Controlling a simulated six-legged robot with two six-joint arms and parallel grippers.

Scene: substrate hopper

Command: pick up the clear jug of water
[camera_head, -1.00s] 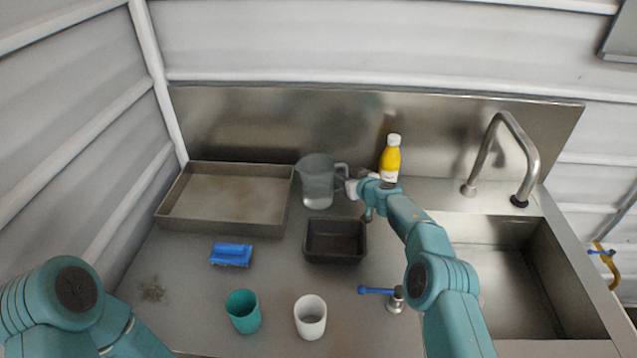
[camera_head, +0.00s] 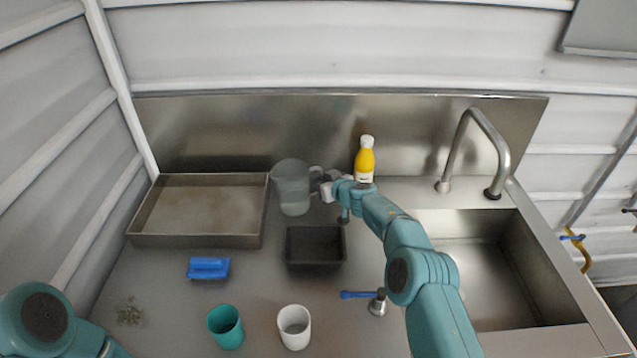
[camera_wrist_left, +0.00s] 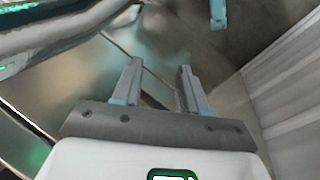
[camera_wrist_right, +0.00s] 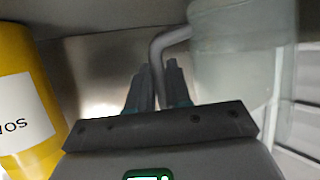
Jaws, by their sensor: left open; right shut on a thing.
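The clear jug of water (camera_head: 291,188) stands on the steel counter near the backsplash, its handle on the right side. My right gripper (camera_head: 325,186) is at the handle and shut on it. In the right wrist view the jug (camera_wrist_right: 235,60) fills the upper right, and its bent handle (camera_wrist_right: 157,55) passes between the fingers of the right gripper (camera_wrist_right: 157,85). My left gripper (camera_wrist_left: 160,75) is open and empty in the left wrist view. It is outside the head view, where only part of my left arm shows at the lower left.
A yellow bottle (camera_head: 364,163) stands close right of my right gripper. A shallow metal tray (camera_head: 190,241) lies left of the jug, and a dark pan (camera_head: 315,262) sits in front. A blue brush (camera_head: 208,268), teal cup (camera_head: 225,325) and white cup (camera_head: 294,326) are nearer. A sink (camera_head: 480,270) is at right.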

